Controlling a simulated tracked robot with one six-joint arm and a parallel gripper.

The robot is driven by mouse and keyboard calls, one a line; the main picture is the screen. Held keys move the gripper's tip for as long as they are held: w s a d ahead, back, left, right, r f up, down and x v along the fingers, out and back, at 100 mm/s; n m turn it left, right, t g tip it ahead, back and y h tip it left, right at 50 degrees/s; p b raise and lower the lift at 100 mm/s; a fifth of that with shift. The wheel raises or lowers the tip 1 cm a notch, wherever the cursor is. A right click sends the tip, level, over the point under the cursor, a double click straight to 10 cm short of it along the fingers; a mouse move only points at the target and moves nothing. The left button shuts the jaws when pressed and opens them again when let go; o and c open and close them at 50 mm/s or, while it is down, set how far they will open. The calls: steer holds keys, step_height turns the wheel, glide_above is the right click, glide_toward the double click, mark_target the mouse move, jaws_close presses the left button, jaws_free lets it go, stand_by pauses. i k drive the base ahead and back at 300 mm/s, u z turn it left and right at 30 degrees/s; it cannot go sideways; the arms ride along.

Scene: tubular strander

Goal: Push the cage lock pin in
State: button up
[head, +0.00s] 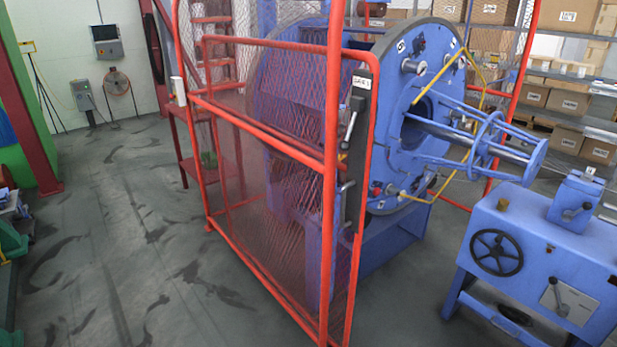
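The blue round cage face (425,110) of the strander stands behind the red mesh guard, at the right of centre in the head view. Small knobs and fittings sit around its rim, among them a pale round one (413,67) at the upper left and a dark one with red (377,188) at the lower left. I cannot tell which fitting, if any, is the cage lock pin or how far in it sits. My gripper is not in view.
The red mesh gate (262,128) looks closed in front of the cage; a dark latch plate (352,150) with metal handles is on its post. A blue machine stand (545,262) with a black handwheel (496,252) stands at right. Open floor (110,240) lies at left.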

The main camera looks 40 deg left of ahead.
mark_target(376, 191)
steer(key=u, duration=1.5)
